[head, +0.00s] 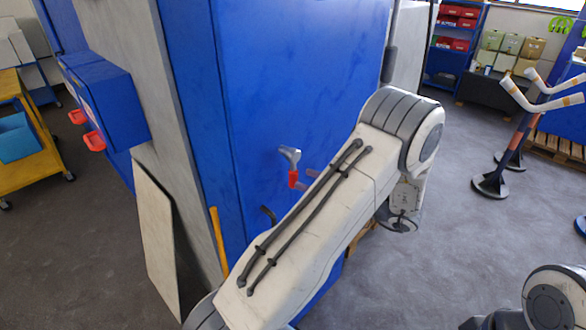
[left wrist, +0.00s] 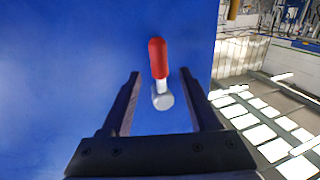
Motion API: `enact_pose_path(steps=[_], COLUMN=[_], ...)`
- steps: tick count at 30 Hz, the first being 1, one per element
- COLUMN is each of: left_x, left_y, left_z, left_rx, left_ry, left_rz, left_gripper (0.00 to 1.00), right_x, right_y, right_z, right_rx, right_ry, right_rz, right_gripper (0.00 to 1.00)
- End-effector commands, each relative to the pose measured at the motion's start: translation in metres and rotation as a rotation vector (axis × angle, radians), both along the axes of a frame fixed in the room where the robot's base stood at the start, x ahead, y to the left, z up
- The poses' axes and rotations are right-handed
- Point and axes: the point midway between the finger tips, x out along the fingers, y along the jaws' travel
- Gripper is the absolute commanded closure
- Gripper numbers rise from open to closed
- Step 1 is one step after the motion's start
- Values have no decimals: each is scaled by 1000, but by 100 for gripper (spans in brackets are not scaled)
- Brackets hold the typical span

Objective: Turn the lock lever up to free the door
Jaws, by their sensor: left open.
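The lock lever (head: 291,168) is on the blue door panel (head: 275,80). It has a grey metal hub and a red grip; in the head view the red grip hangs below the hub. In the left wrist view the lever (left wrist: 158,60) shows with its red end at the top and its grey hub below. My left gripper (left wrist: 160,74) is open, with one dark finger on each side of the lever in that view. The fingers look apart from it; the depth gap is hard to judge. In the head view my left arm hides most of the gripper. My right gripper is out of view.
A blue box with red parts (head: 105,95) hangs at the left. A pale board (head: 155,235) leans below it. A yellow trolley (head: 25,140) stands far left. A post stand with white arms (head: 500,150) stands right. The grey floor (head: 440,250) between is clear.

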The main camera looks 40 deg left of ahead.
Motion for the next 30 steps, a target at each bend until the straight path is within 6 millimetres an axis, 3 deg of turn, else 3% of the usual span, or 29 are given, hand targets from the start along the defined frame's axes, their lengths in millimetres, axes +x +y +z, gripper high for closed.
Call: enact_pose_path(steps=[3,9,20,21,24,26,30], left_x=[-5,-9,-10,-9,-9,-9,-9], left_y=[23,47,54,54,53,53,53], left_z=[4,2,0,0,0,0,0], left_rx=[0,0,-1,-1,-1,-1,-1], left_ry=[2,1,-1,-1,-1,-1,-1], left_rz=[3,0,-3,-3,-3,-3,-3], left_gripper=[39,39,39,43,81,100,100], right_x=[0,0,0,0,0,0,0], right_y=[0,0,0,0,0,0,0], right_z=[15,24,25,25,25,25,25], right_rx=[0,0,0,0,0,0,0], right_ry=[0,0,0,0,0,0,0], right_rz=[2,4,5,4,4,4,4], right_gripper=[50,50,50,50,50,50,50])
